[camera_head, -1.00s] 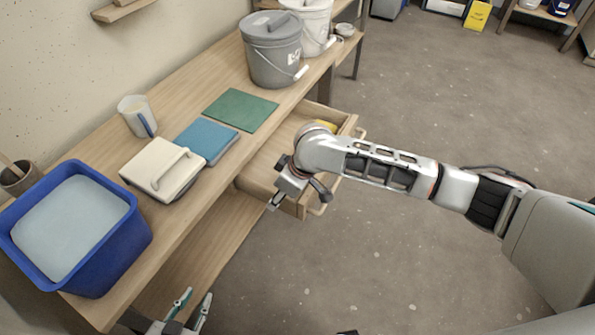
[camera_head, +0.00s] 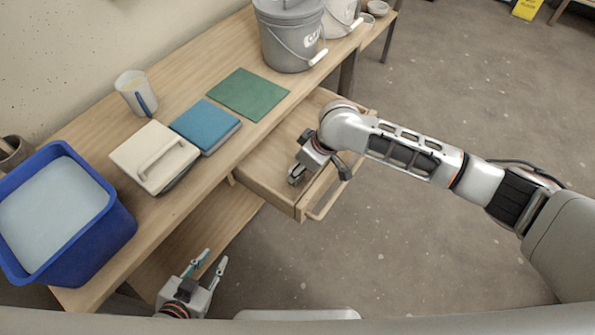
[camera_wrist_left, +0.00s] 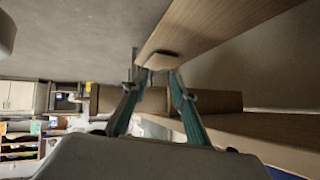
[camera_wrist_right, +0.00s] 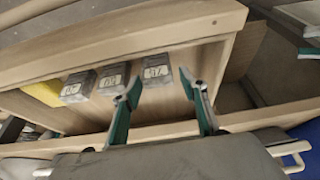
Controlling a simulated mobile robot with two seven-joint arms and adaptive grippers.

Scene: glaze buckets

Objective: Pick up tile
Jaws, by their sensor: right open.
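Three small dark grey tiles with pale markings lie in a row in the open wooden drawer, in the right wrist view: a near one (camera_wrist_right: 157,69), a middle one (camera_wrist_right: 115,77) and a far one (camera_wrist_right: 78,86). The markings are too small to read surely. My right gripper (camera_wrist_right: 160,84) is open and empty, its fingertips pointing at the near tile, apparently still apart from it. In the head view the right gripper (camera_head: 296,175) is over the drawer (camera_head: 262,180), and my arm hides the tiles. My left gripper (camera_head: 214,260) is open and empty, low beside the bench.
On the bench (camera_head: 95,130) stand a blue tub (camera_head: 100,245), a cream handled lid (camera_head: 140,155), a blue square (camera_head: 205,122), a green mat (camera_head: 240,95), a measuring cup (camera_head: 132,90) and a grey bucket (camera_head: 285,45). A yellow thing (camera_wrist_right: 42,92) lies in the drawer.

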